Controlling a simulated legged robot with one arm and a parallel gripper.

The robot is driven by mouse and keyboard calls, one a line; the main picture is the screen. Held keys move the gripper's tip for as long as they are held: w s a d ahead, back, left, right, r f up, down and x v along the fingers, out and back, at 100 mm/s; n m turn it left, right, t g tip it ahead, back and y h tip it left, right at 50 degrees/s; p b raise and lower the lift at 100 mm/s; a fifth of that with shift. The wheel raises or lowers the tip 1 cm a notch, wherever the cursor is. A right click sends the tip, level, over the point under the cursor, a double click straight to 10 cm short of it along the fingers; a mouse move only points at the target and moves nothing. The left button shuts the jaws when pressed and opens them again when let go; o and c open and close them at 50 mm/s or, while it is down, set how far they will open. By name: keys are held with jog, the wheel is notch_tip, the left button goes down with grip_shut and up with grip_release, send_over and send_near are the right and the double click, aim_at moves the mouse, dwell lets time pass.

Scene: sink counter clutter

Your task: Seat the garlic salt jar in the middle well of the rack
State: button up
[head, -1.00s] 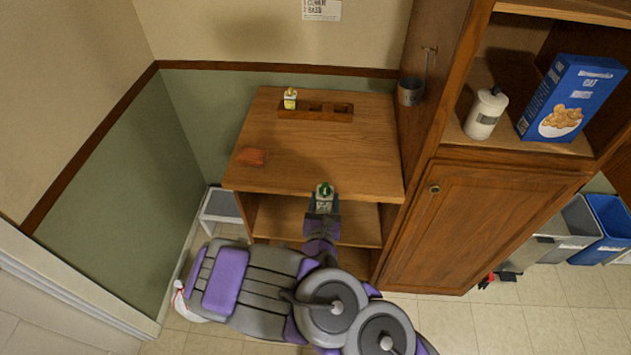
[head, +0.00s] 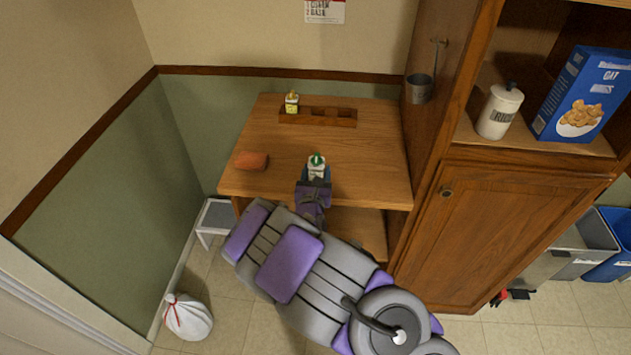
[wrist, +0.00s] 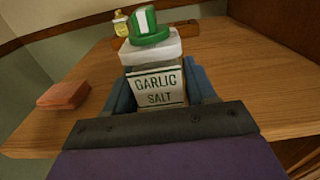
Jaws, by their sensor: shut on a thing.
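The garlic salt jar (wrist: 158,86) has a label reading GARLIC SALT, a white shoulder and a green and white cap. It is upright between the fingers of my gripper (head: 315,176), which is shut on it. In the head view the jar (head: 316,162) is over the front part of the wooden counter. The wooden rack (head: 328,118) lies at the back of the counter. A yellow-labelled bottle (head: 292,103) stands in its left well. The middle and right wells look empty. In the wrist view the jar hides much of the rack (wrist: 188,29).
An orange-brown block (head: 252,161) lies on the left of the counter (head: 370,160); it also shows in the wrist view (wrist: 63,95). A tall cabinet (head: 455,235) with a hanging metal cup (head: 419,89) bounds the right side. The counter between jar and rack is clear.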

jog(key=shift+w+a, duration=0.15)
jog(key=shift+w, duration=0.55)
notch_tip(320, 180, down, 4)
jog(key=shift+r+b, duration=0.2)
jog(key=shift+b, duration=0.55)
jog(key=shift+r, duration=0.1)
jog(key=o, duration=1.1)
jog(key=shift+s+a+p, duration=0.2)
jog(key=shift+s+p, duration=1.1)
jog(key=shift+s, duration=4.75)
